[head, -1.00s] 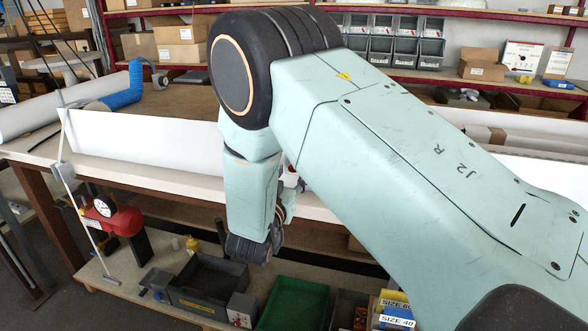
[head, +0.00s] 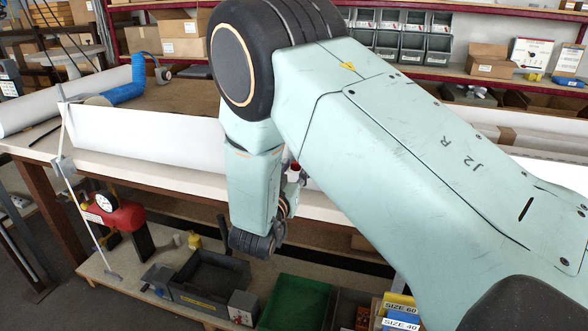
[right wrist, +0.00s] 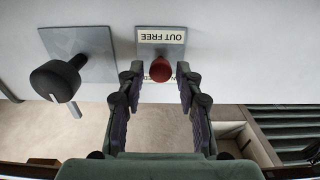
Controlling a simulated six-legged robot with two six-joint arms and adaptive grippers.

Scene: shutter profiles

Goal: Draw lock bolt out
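The lock bolt's red round knob (right wrist: 161,71) stands out from a small grey plate (right wrist: 174,41) with an upside-down "OUT FREE" label in the right wrist view. A second label behind the knob is partly hidden. My right gripper (right wrist: 160,86) is open, with one finger on each side of the knob. Gaps show between the knob and both fingers. In the head view my right gripper (head: 293,184) is small and mostly behind my own arm, by the bench's front edge. A bit of red (head: 295,166) shows beside it. My left gripper is not in view.
A black knob (right wrist: 55,80) on a grey plate sits left of the bolt. A long white profile (head: 145,132) lies on the bench. Below stand a dark tray (head: 205,296), a green tray (head: 290,309) and a red gauge device (head: 118,214).

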